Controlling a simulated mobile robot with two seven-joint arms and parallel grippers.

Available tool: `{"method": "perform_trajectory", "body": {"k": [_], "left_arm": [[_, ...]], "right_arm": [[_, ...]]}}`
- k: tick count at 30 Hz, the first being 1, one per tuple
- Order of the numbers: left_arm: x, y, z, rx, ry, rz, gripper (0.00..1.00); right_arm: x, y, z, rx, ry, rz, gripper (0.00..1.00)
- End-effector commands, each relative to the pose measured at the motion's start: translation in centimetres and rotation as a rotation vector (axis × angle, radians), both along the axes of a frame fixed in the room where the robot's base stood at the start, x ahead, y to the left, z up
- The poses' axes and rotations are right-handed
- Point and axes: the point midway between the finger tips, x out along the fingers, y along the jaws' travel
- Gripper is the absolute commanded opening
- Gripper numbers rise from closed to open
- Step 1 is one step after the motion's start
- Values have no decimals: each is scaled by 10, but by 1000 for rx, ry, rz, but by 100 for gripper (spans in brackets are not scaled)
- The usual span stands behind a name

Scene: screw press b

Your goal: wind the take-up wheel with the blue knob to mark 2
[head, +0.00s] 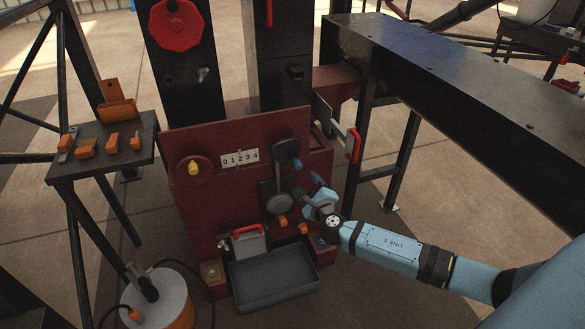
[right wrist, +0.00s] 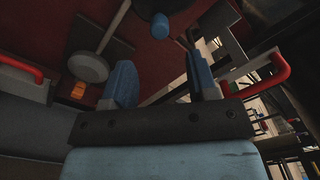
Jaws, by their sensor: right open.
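The take-up wheel (head: 286,149) is a dark disc on the right of the red press front. Its blue knob (head: 298,163) sits at the wheel's lower right; it also shows near the top middle of the right wrist view (right wrist: 160,25). A white scale (head: 239,159) marked 0 to 4 is left of the wheel; its pointer reading is too small to tell. My right gripper (head: 315,188) is open and empty, below and right of the knob, apart from it. In the right wrist view, its two blue fingers (right wrist: 164,80) stand wide apart. My left gripper is not in view.
A red wheel with a yellow knob (head: 193,168) is left of the scale. A round grey disc on a lever (head: 280,204) hangs below the take-up wheel. A red handle (head: 354,145) juts out at right. A grey tray (head: 272,281) lies below.

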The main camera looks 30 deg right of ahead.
Motion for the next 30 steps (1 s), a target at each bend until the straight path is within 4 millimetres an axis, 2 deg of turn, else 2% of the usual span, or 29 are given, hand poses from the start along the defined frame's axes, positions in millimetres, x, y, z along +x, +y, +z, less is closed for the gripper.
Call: {"method": "perform_trajectory", "body": {"k": [1, 9, 12, 15, 20, 28, 29, 30], "left_arm": [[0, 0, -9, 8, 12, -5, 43], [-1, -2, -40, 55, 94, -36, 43], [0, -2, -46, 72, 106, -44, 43], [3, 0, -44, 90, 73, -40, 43], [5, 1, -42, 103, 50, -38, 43], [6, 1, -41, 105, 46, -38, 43], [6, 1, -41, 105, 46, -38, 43], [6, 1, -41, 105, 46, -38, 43]], "right_arm": [[12, -3, -3, -1, -3, -3, 53], [67, -16, -4, 4, -2, -2, 53], [83, -20, -3, 4, -1, -1, 53], [94, -22, -3, 3, 0, -2, 53], [103, -24, -1, 4, 0, 0, 53], [104, -25, -1, 4, 0, 0, 53], [103, -25, -1, 4, 0, 0, 49], [103, -25, -1, 4, 0, 0, 39]]}}
